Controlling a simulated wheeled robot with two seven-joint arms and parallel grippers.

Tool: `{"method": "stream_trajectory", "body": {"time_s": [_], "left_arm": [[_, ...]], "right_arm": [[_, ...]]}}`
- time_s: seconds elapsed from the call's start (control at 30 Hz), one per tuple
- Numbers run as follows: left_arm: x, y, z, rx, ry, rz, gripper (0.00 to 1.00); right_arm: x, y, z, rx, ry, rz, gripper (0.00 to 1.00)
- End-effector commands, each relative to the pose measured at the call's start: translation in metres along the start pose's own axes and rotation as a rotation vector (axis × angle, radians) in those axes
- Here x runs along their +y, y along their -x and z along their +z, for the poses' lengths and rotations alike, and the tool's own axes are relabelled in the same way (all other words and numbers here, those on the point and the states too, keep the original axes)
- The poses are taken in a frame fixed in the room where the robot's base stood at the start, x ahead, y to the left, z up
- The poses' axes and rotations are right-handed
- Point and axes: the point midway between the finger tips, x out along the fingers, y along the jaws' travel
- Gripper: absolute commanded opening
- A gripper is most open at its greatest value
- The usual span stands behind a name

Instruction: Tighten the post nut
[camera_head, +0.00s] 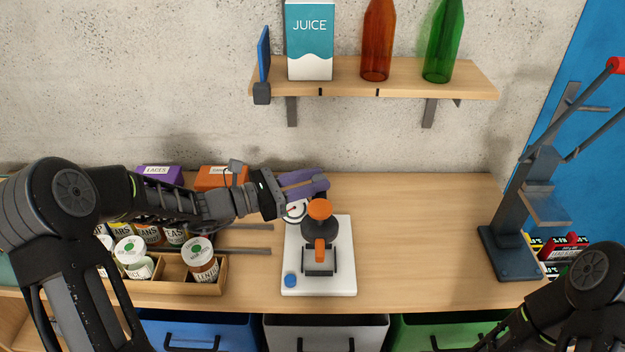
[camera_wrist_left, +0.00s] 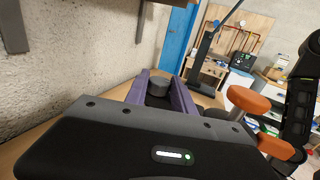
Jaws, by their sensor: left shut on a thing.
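My left gripper (camera_head: 305,184) reaches in from the left, with its purple fingers behind the orange knob of the fixture. In the left wrist view the fingers (camera_wrist_left: 161,95) are shut on a dark grey round piece, which looks like the post nut (camera_wrist_left: 158,87). The nut is hidden in the head view. The fixture has a white base plate (camera_head: 345,280), an orange knob (camera_head: 320,209), an orange lever (camera_head: 320,250), a gauge (camera_head: 296,210) and a blue cap (camera_head: 290,281). The nut's thread and seating cannot be seen. My right arm shows at lower right; its gripper is out of view.
A wooden tray (camera_head: 173,287) with jars stands left, boxes behind it. A lever press (camera_head: 512,255) stands right. A shelf (camera_head: 330,80) with a juice carton (camera_head: 310,40) and bottles hangs above. The bench between fixture and press is clear.

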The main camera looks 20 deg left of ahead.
Motion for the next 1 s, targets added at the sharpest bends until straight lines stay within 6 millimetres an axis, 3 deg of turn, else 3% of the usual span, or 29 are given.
{"method": "stream_trajectory", "body": {"time_s": [0.2, 0.53, 1.0], "left_arm": [[0.0, 0.0001, 0.0, 0.0, 0.0, 0.0, 0.0], [0.0018, -0.0006, 0.0015, -0.003, -0.002, -0.035, 0.0], [0.0069, -0.0019, 0.0012, -0.005, -0.003, -0.385, 0.0]], "right_arm": [[0.0, 0.0, 0.0, 0.0, 0.0, 0.0, 0.77], [-0.0006, 0.0017, 0.0001, 0.0, 0.0, 0.0, 0.77], [-0.0007, 0.0026, 0.0004, -0.001, -0.001, 0.001, 0.77]]}}
